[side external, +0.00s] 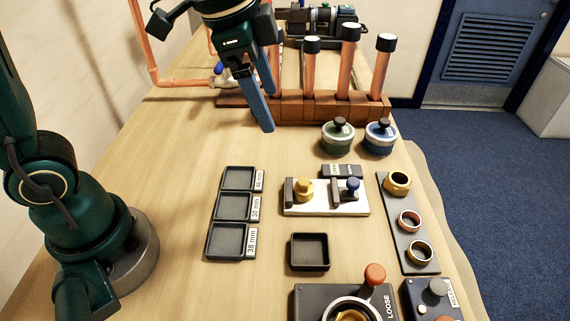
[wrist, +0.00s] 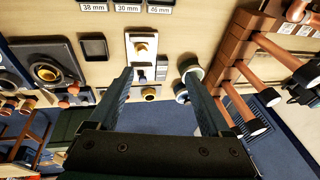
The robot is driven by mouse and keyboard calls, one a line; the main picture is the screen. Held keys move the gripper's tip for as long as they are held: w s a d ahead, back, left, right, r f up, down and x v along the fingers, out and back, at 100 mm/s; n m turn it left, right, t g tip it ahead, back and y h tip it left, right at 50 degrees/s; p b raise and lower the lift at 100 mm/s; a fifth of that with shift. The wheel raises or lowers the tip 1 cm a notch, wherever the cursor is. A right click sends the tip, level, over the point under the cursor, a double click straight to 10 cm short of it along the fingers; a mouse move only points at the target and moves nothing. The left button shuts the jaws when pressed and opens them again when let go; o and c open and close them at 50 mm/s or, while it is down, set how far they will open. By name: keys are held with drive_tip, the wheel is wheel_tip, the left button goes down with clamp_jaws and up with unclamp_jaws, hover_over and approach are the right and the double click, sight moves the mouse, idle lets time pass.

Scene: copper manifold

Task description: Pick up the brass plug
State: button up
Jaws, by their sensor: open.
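The brass plug (side external: 304,187) stands on a pale metal plate (side external: 325,209) near the middle of the table, beside a small dark upright block. In the wrist view the brass plug (wrist: 142,48) shows on its plate beyond my fingertips, a little left of the middle. My gripper (side external: 271,112) is open, with nothing between its fingers. It is raised over the table, behind and to the left of the plug, near the copper manifold. In the wrist view my gripper (wrist: 159,74) shows both fingers spread wide.
A blue-knobbed part (side external: 353,185) shares the plate. The copper manifold (side external: 310,106) with capped upright pipes stands behind. Green (side external: 338,138) and blue (side external: 380,138) lidded pots stand between. Labelled trays (side external: 234,207) lie left, a ring strip (side external: 417,262) right, and an empty black tray (side external: 310,252) in front.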

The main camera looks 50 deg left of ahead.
drive_tip(key=w+d+f+m+g, duration=0.2)
drive_tip(key=w+d+f, duration=0.15)
drive_tip(key=f, duration=0.25)
drive_tip(key=m+g, duration=0.1)
drive_tip(key=g, duration=0.1)
hover_over(304, 181)
wheel_tip(304, 181, down, 5)
drive_tip(key=shift+w+f, duration=0.1)
drive_tip(key=shift+f, duration=2.7)
clamp_jaws()
